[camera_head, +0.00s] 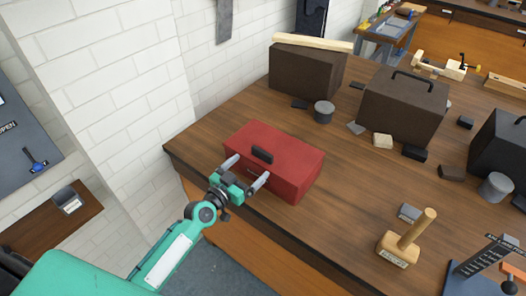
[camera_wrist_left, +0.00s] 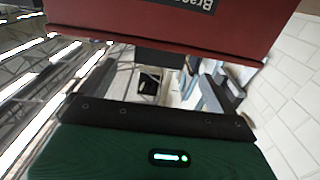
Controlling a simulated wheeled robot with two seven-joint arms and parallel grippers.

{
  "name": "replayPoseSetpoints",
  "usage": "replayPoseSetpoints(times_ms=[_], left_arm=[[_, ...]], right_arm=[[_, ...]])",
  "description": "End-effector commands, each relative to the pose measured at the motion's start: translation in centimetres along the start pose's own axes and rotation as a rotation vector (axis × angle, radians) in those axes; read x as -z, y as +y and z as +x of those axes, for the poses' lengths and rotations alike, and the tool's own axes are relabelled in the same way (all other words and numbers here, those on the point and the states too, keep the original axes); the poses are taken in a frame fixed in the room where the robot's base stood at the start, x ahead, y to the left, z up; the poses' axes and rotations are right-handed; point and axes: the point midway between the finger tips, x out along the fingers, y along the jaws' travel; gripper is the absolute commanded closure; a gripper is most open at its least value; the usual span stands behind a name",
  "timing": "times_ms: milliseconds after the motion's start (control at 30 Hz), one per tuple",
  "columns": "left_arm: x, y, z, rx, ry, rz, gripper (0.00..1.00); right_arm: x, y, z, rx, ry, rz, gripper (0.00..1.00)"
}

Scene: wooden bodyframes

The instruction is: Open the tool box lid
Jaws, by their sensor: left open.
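The red tool box (camera_head: 298,174) stands near the front left corner of the wooden workbench, its lid shut, with a black handle (camera_head: 262,155) on it. My left gripper (camera_head: 246,171) is at the box's front left side, fingers spread and pointing toward it, with nothing seen between them. From this angle I cannot tell whether the fingertips touch the box. In the left wrist view a red labelled surface of the box (camera_wrist_left: 150,28) with a projecting edge fills the top, and my open left gripper (camera_wrist_left: 155,85) shows below it. My right gripper is not in view.
The workbench (camera_head: 345,215) has bare wood right of the box. A wooden mallet (camera_head: 398,248) stands at front right. Dark boxes (camera_head: 400,108) and a grey cylinder (camera_head: 323,112) stand behind. A white brick wall (camera_head: 110,75) rises at left.

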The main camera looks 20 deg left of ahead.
Motion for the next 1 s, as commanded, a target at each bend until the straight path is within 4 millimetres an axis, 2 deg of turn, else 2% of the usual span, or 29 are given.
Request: replayPoseSetpoints(times_ms=[33,200,400,600,867,900,1000], left_arm=[[0.3,-0.1,1.1,0.001,0.002,-0.002,0.05],[0.2,-0.1,4.0,0.000,0.000,0.000,0.05],[0.0,0.0,6.6,0.000,0.000,-0.002,0.05],[0.0,0.0,7.7,0.001,0.000,-0.001,0.05],[-0.1,0.0,7.8,0.001,-0.001,0.000,0.05],[-0.1,0.0,7.8,0.001,-0.001,0.000,0.07],[-0.1,0.0,7.8,0.001,-0.001,0.000,0.27]], right_arm=[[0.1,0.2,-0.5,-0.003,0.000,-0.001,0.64],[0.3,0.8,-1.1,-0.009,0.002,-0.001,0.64],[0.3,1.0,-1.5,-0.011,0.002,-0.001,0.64],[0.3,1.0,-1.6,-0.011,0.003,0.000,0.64],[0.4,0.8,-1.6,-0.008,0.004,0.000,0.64],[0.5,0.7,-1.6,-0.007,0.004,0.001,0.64],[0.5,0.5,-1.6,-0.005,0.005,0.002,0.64]])
